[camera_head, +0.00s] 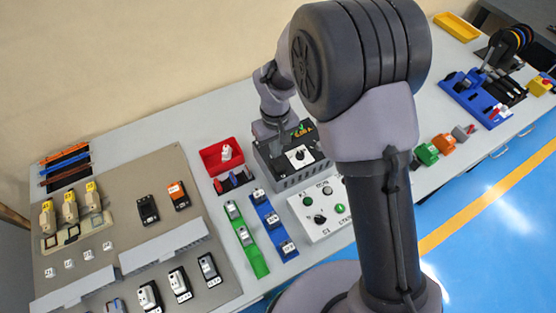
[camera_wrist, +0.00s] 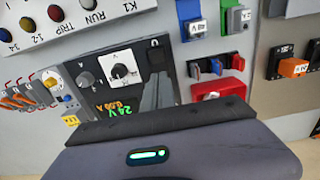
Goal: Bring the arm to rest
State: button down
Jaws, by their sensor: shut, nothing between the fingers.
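My arm rises from the right of centre in the head view and bends over the bench. My gripper (camera_head: 271,130) points down close above the dark power supply unit (camera_head: 290,180). In the wrist view my gripper's fingers (camera_wrist: 158,82) are dark, together and empty, in front of the same unit (camera_wrist: 100,97). The unit has a white dial with a black knob (camera_wrist: 121,71) and a green and orange readout (camera_wrist: 121,108) of 24 V and 0.00 A. I cannot tell whether the fingertips touch it. My arm hides part of the bench.
A red bin (camera_head: 218,168) stands left of the unit. Green (camera_head: 252,257) and blue (camera_head: 268,222) racks and a white button panel (camera_head: 325,222) lie in front. A mounting board (camera_head: 120,205) holds several devices at left. Several coloured blocks (camera_head: 445,147) stand right of my arm.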

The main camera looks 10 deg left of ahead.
notch_tip(320, 180, up, 3)
jog(key=shift+r+p, duration=0.1)
jog(key=shift+p, duration=0.85)
jog(key=s+d+r+m+t+y+b, duration=0.1)
jog(key=s+d+r+m+b, duration=0.15)
jog(key=d+r, duration=0.3)
jog(key=s+d+r+m+t+b, duration=0.1)
jog(key=s+d+r+m+b, duration=0.15)
jog(key=d+r, duration=0.35)
jog(key=s+d+r+m+t+b, duration=0.1)
jog(key=s+d+m+t+b, duration=0.1)
jog(key=s, duration=0.5)
jog(key=s+d+r+m+t+y+b, duration=0.1)
jog(key=s+d+r+m+b, duration=0.1)
jog(key=s+d+m, duration=0.2)
jog(key=s, duration=0.3)
jog(key=shift+s+d+r+m+t+b, duration=0.15)
jog(key=shift+r+m+t+b, duration=0.1)
jog(key=shift+m+t+b, duration=0.15)
